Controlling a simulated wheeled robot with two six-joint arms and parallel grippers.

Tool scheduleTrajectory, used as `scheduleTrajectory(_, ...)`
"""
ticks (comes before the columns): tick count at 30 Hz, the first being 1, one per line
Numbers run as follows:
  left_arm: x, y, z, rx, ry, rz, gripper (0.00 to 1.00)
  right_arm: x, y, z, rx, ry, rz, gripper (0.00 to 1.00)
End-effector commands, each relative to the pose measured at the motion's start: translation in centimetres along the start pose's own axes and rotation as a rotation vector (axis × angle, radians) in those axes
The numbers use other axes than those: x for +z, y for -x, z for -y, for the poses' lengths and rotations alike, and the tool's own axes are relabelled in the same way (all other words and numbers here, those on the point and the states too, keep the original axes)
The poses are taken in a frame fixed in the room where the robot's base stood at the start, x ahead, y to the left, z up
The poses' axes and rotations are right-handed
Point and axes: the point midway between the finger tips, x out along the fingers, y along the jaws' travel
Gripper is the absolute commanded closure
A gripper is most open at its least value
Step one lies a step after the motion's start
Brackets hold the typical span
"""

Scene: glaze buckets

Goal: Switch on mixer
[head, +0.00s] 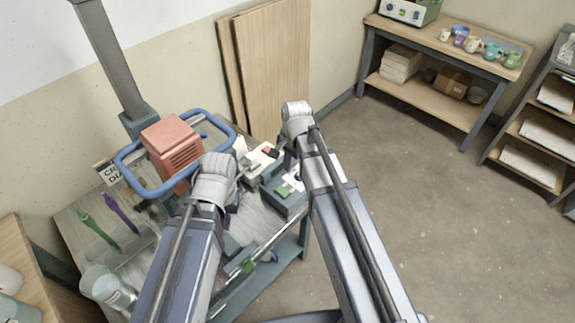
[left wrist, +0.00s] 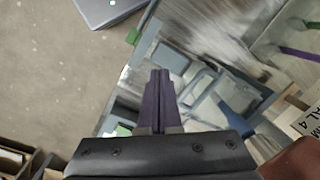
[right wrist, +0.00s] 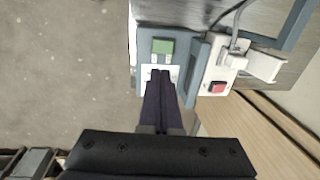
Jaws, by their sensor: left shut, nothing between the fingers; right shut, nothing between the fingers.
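The mixer's salmon-red motor head (head: 171,143) hangs on a grey column inside a blue ring handle, above the workbench. A white switch box (head: 255,166) with a red button stands to the right of it; in the right wrist view the red button (right wrist: 217,88) shows beside an open white flap. My right gripper (right wrist: 160,75) is shut and empty, over a blue-grey unit with a green display (right wrist: 162,47), left of the switch box. My left gripper (left wrist: 158,75) is shut and empty, above the bench clutter. Its fingertips are mostly hidden in the head view.
Green and purple tools (head: 120,212) lie on the bench's left side, near a clear container (head: 105,287). Wooden boards (head: 270,75) lean on the wall. A shelf table (head: 440,45) with mugs stands at the back right. The floor between is clear.

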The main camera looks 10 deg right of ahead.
Motion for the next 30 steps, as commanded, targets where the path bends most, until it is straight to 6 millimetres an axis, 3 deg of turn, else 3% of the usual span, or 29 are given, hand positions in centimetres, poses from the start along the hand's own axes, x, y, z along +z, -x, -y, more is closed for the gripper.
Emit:
scheduleTrajectory(7,0.0,0.0,0.0,0.0,0.0,0.0,1.0,0.0,0.0,1.4,-0.054,-0.001,-0.001,1.0)
scheduleTrajectory(19,0.0,-0.4,0.0,0.0,0.0,0.0,1.0,0.0,-0.4,1.4,-0.054,-0.001,-0.001,1.0)
scheduleTrajectory(30,-0.2,-4.0,-0.4,0.0,0.0,0.0,1.0,-0.1,-4.1,1.6,-0.054,0.0,-0.001,1.0)
